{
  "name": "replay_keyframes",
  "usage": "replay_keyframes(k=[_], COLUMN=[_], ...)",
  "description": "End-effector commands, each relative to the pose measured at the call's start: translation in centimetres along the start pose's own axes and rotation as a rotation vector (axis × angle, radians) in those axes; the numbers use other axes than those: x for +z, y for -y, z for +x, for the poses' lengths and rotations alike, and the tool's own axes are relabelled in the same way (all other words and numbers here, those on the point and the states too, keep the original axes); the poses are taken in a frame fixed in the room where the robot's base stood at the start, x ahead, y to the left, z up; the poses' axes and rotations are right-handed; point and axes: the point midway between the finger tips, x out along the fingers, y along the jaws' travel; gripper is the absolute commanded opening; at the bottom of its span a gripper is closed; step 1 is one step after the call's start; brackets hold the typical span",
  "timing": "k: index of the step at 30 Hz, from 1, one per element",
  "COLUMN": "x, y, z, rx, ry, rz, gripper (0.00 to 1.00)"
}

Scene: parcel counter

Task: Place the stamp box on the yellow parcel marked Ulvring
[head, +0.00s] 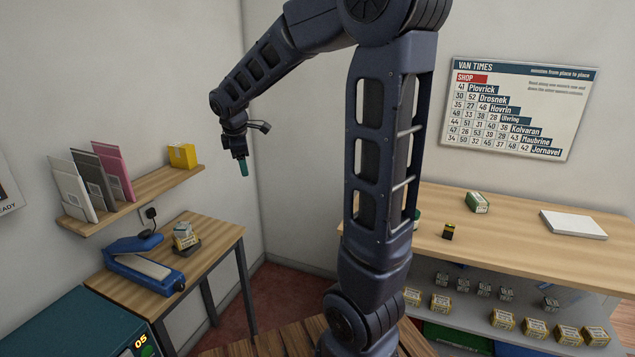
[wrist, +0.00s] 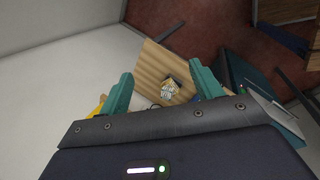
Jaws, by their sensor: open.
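My gripper (head: 243,168) hangs in the air to the right of the wall shelf, pointing down. In the wrist view its two teal fingers (wrist: 162,88) are apart with nothing between them. A yellow parcel (head: 182,155) stands at the right end of the shelf; its marking is too small to read. A bit of yellow (wrist: 98,107) shows beside the left finger in the wrist view. I cannot tell for certain which thing is the stamp box.
The wall shelf (head: 130,196) also holds upright grey and pink packets (head: 112,170). A blue device (head: 145,271) lies on the small table (head: 212,232). The counter (head: 515,228) at right bears a green box (head: 476,202), a small black-yellow item (head: 448,231) and white sheets (head: 572,224).

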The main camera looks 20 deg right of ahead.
Motion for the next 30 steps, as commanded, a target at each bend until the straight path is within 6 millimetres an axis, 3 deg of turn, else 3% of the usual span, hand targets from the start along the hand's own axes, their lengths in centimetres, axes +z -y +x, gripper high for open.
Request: replay_keyframes(k=[1,6,15,24,30], x=[1.7,6.2,12.5,16.2,17.1], y=[0.9,4.2,11.3,18.8,21.6], z=[-1.0,-3.5,-6.7,-8.2,-8.3], rx=[0.003,-0.001,-0.012,-0.033,-0.047], ry=[-0.005,-0.022,-0.064,-0.117,-0.139], rz=[0.078,0.352,0.829,1.274,1.442], gripper=[0.65,0.65,0.65,0.65,0.65])
